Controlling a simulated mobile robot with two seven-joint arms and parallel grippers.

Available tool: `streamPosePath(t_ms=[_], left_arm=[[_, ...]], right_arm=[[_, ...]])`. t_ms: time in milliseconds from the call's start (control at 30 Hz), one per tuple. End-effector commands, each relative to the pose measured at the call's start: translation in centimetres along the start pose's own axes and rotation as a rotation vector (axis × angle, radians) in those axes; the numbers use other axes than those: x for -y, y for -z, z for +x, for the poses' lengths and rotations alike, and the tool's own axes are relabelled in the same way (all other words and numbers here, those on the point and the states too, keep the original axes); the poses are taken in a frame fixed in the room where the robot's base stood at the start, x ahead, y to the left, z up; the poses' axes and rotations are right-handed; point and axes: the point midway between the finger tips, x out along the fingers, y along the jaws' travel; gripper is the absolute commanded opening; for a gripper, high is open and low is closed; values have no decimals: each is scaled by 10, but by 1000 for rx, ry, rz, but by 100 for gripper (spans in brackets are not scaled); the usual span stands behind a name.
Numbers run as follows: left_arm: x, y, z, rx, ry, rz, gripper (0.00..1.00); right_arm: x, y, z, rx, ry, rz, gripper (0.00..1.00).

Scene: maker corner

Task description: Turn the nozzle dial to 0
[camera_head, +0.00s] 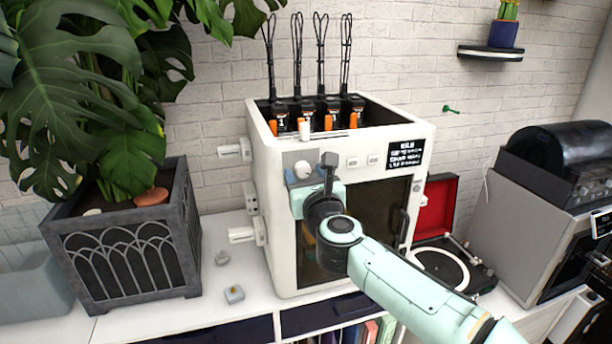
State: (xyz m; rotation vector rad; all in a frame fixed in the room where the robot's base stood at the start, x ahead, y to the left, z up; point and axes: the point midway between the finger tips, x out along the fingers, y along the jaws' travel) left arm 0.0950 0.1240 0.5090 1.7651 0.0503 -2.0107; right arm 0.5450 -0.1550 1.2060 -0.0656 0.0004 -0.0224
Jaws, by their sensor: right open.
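A white box-shaped machine (278,240) stands on the counter, with a dark front window and a grey panel (292,158) at its upper left front. A round white dial (302,168) sits on that panel. Its marks are too small to read. My right arm reaches in from the lower right. My right gripper (304,178) is open at the panel, its fingertips close around or just below the dial. I cannot tell whether they touch it. The gripper hides the lower part of the panel. My left gripper is not in view.
A large plant in a dark planter (125,255) stands at left. Small grey pieces (234,294) lie on the counter between planter and machine. A turntable (440,268) with a red lid and a grey appliance (515,235) stand at right. Small buttons (353,162) sit right of the dial.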

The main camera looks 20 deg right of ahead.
Motion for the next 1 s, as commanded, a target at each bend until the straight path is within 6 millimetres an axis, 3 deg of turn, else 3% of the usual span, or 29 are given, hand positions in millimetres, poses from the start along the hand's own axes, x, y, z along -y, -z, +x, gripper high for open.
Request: streamPosePath(t_ms=[33,200,567,1000], left_arm=[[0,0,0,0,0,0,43],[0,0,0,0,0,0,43],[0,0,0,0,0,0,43],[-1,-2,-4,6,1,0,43]], right_arm=[[0,0,0,0,0,0,60],[0,0,0,0,0,0,4],[0,0,0,2,0,-39,4],[0,0,0,19,2,-356,4]])
